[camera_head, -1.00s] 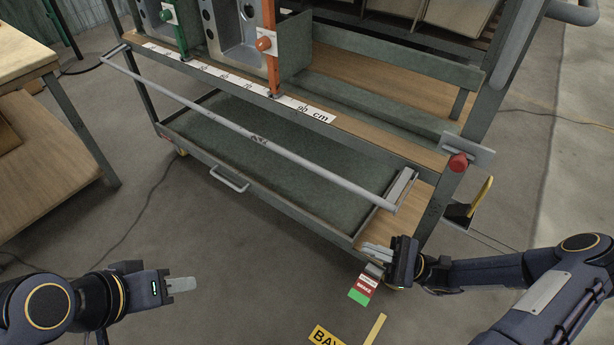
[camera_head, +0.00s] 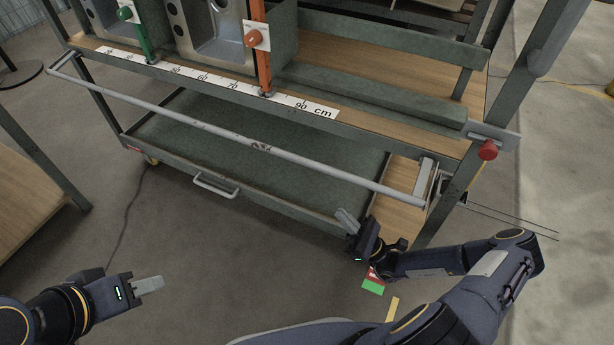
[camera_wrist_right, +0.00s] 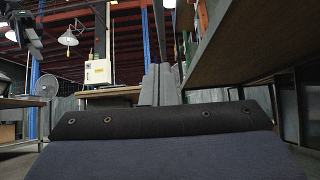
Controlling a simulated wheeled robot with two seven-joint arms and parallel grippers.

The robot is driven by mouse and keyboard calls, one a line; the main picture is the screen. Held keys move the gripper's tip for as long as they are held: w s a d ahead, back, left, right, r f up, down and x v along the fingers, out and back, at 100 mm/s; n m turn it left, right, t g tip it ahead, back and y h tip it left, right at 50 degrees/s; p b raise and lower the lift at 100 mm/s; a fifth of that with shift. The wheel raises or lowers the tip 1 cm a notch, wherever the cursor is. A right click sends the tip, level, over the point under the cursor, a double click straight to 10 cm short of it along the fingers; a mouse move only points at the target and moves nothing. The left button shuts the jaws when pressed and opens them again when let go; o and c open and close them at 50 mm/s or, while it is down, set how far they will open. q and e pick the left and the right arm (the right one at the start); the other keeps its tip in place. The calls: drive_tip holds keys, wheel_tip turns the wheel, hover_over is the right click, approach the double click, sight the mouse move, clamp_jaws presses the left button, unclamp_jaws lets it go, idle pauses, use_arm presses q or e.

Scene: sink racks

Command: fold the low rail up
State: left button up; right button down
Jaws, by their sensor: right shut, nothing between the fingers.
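The low rail (camera_head: 240,138) is a long grey bar across the front of the rack, low and out in front of the ruler edge. Its right end meets a short grey side arm (camera_head: 422,180). My right gripper (camera_head: 345,217) is shut and empty. It is just below the rail's right part in the head view, pointing up and left, with a visible gap to the bar. Its fingers also show in the right wrist view (camera_wrist_right: 160,85). My left gripper (camera_head: 149,285) is at the lower left, away from the rack, seen side-on, so its opening is unclear.
A lower tray with a handle (camera_head: 215,186) lies behind and below the rail. A red knob (camera_head: 488,150) sits on the right post. Green (camera_head: 125,13) and orange (camera_head: 257,40) levers stand above the ruler. A wooden table (camera_head: 30,200) is at left. Floor in front is open.

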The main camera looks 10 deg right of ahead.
drive_tip(key=s+d+r+b+x, duration=0.1)
drive_tip(key=r+x, duration=0.1)
drive_tip(key=x, duration=1)
drive_tip(key=shift+r, duration=0.25)
drive_tip(key=shift+w+d, duration=0.1)
